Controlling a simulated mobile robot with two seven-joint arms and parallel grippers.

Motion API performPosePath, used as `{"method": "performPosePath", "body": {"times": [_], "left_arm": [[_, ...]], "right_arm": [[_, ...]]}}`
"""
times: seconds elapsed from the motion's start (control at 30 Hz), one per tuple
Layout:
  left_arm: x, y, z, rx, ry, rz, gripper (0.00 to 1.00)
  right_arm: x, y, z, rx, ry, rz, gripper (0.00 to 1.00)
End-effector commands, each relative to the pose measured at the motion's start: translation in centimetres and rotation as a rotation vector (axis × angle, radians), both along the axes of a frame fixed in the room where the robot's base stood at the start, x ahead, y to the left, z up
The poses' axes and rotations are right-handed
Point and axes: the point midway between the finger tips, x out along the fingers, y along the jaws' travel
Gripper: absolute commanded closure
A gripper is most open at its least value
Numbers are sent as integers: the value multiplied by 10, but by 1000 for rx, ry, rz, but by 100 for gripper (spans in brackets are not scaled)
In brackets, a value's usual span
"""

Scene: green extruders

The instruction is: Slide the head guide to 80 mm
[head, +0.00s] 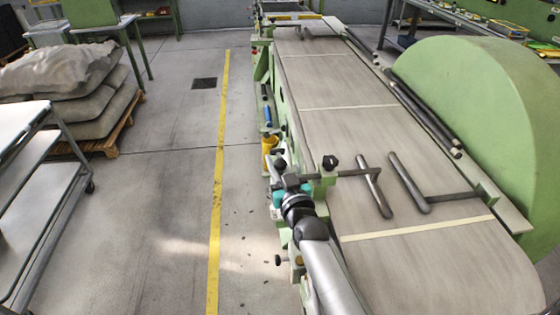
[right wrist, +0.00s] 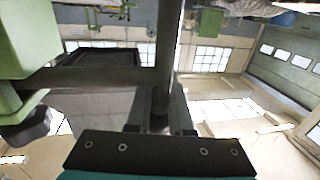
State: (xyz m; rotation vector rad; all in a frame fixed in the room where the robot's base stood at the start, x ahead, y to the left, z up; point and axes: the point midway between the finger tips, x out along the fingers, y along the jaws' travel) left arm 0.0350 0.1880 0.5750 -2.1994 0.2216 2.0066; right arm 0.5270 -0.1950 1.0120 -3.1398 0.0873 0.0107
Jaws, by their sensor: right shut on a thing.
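The head guide shows over the near end of the conveyor belt as a dark bar (head: 370,178) on a cross rod. The rod passes through a green block with a black knob (head: 330,162) at the belt's left edge. A second dark bar (head: 408,184) lies to its right, on its own rod from the right side. My right gripper (head: 282,178) is just left of the belt. In the right wrist view it is shut on a dark bar (right wrist: 170,45), joined to a rod (right wrist: 90,77) running to the green block (right wrist: 25,45). No scale is readable. My left gripper is out of view.
The grey belt (head: 335,80) runs away from me. A large green rounded housing (head: 470,100) stands at right. A yellow floor line (head: 218,170) runs along open floor at left. A trolley (head: 45,190) and stacked sacks (head: 85,95) stand farther left.

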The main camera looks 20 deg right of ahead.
Motion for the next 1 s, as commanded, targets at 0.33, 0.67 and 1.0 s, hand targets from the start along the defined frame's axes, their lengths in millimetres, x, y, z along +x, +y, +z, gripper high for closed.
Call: {"method": "performPosePath", "body": {"times": [0.33, 0.67, 1.0], "left_arm": [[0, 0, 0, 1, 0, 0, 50], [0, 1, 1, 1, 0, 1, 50], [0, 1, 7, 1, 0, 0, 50]], "right_arm": [[2, -1, 7, -1, -18, -3, 49], [-5, -1, 3, -1, -8, -2, 49], [-55, 3, 3, 0, -7, -1, 49]]}}
